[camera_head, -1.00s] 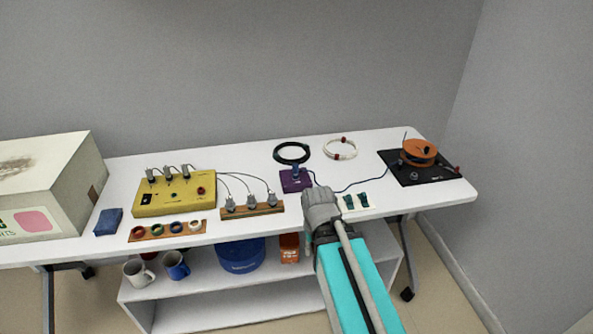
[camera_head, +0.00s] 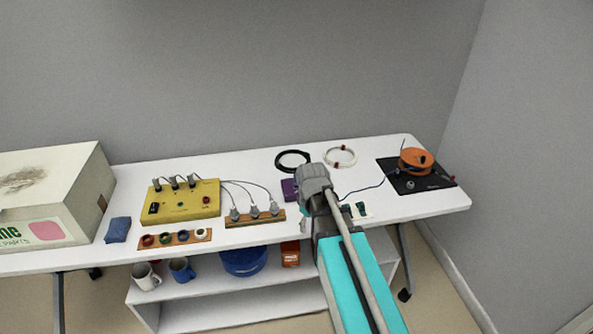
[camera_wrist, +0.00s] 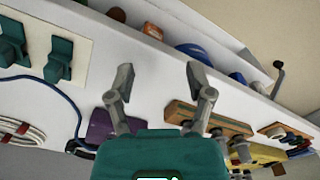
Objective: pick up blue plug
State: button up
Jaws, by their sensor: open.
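The purple block (camera_head: 289,190) stands mid-table in the head view, partly behind my gripper (camera_head: 314,183). The blue plug itself is hidden there behind my gripper. The purple block (camera_wrist: 103,130) also shows in the wrist view, partly behind a finger, and I cannot make out the blue plug on it. A blue cable (camera_head: 362,188) runs right from behind my gripper across the table; it also shows in the wrist view (camera_wrist: 76,108). My gripper is open, its two fingers (camera_wrist: 160,80) spread apart with nothing between them.
A white plate with dark teal plugs (camera_head: 360,207) lies right of my gripper. A wooden strip with grey plugs (camera_head: 255,220) and a yellow box (camera_head: 182,207) lie left. Black (camera_head: 293,154) and white (camera_head: 340,148) cable coils lie behind. An orange reel (camera_head: 416,158) sits far right.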

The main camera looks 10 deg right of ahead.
aim_at(296, 174)
jog(key=w+r+n+p, duration=1.5)
jog(key=w+r+n, duration=0.1)
jog(key=w+r, duration=0.1)
jog(key=shift+w+p, duration=0.4)
jog(key=shift+w, duration=0.5)
notch_tip(296, 174, down, 8)
jog(key=b, duration=0.8)
jog(key=shift+a+f+b, duration=0.1)
jog(key=shift+f+b, duration=0.15)
jog(key=shift+b, duration=0.1)
jog(key=shift+f, duration=0.15)
notch_tip(296, 174, down, 5)
jog(key=b, duration=0.5)
jog(key=shift+a, duration=0.1)
grip_shut()
